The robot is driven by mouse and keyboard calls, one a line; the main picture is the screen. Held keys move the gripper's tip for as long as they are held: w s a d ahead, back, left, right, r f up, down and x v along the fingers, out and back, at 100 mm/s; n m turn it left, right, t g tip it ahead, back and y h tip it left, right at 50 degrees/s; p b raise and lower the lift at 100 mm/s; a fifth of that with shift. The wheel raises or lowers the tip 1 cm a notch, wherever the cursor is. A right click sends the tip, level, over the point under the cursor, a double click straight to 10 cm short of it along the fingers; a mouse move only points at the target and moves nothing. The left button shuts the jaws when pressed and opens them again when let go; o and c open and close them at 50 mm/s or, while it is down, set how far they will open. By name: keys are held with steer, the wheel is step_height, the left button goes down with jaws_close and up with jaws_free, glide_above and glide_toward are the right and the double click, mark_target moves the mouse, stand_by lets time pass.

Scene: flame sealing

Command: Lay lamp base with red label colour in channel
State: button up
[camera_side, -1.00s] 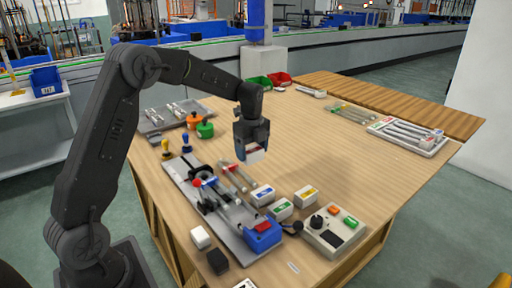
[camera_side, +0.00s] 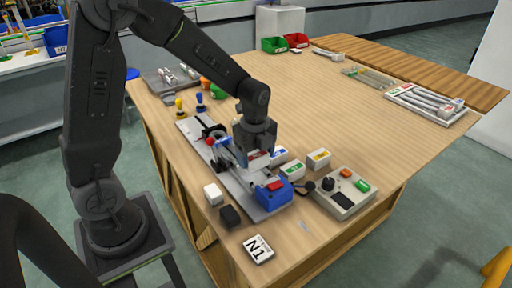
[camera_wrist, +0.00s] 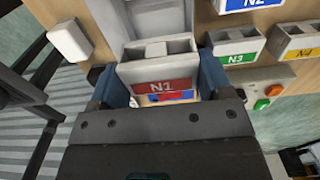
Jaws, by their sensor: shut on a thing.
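The lamp base with the red N1 label (camera_wrist: 158,75) is a light grey block with an open top. It sits between the blue finger pads of my gripper (camera_wrist: 160,90) in the wrist view. In the side view my gripper (camera_side: 257,152) points down over the front half of the grey fixture plate (camera_side: 246,203) and hides most of the base. A grey fixture part, perhaps the channel, lies just beyond the base in the wrist view (camera_wrist: 152,12). I cannot tell whether the base touches it. The blue end block (camera_side: 274,192) with a red top is close in front.
Lamp bases with blue (camera_side: 279,154), green (camera_side: 292,170) and yellow (camera_side: 318,160) labels stand right of the fixture. White (camera_side: 212,194) and black (camera_side: 229,216) blocks stand at the left front. The table's middle rear is clear.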

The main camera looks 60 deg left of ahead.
steer(key=shift+f, duration=2.6)
steer(key=o, duration=1)
step_height(320, 180, up, 14)
steer(key=shift+f, duration=0.1)
steer(key=shift+s, duration=0.1)
